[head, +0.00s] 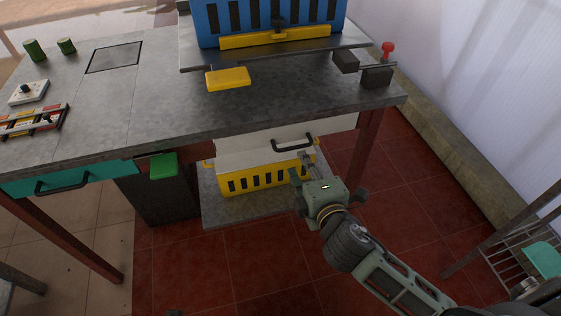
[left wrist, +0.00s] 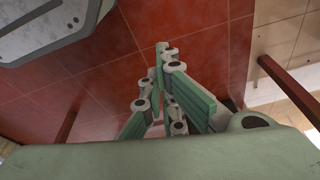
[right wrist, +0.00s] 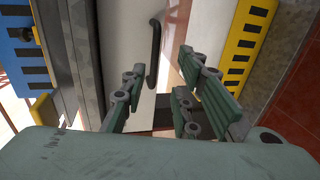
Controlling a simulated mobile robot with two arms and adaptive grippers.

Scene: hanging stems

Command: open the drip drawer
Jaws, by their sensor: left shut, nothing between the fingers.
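A white drawer (head: 250,143) with a dark bar handle (head: 293,142) sits under the right part of the table. Its pale front (right wrist: 123,45) and handle (right wrist: 154,52) also show in the right wrist view. A teal drawer (head: 100,176) with a dark handle (head: 62,183) is under the table's left part. The frames do not label either as the drip drawer. My right gripper (head: 318,172) is open and empty, in front of and below the white drawer's handle, apart from it. My left gripper (left wrist: 164,52) is shut and empty over the red floor, outside the head view.
A yellow slotted crate (head: 265,178) stands on a low shelf (head: 225,212) below the white drawer. A dark bin with a green item (head: 163,165) is left of it. A table leg (head: 366,150) stands to the right. Red floor (head: 230,275) in front is clear.

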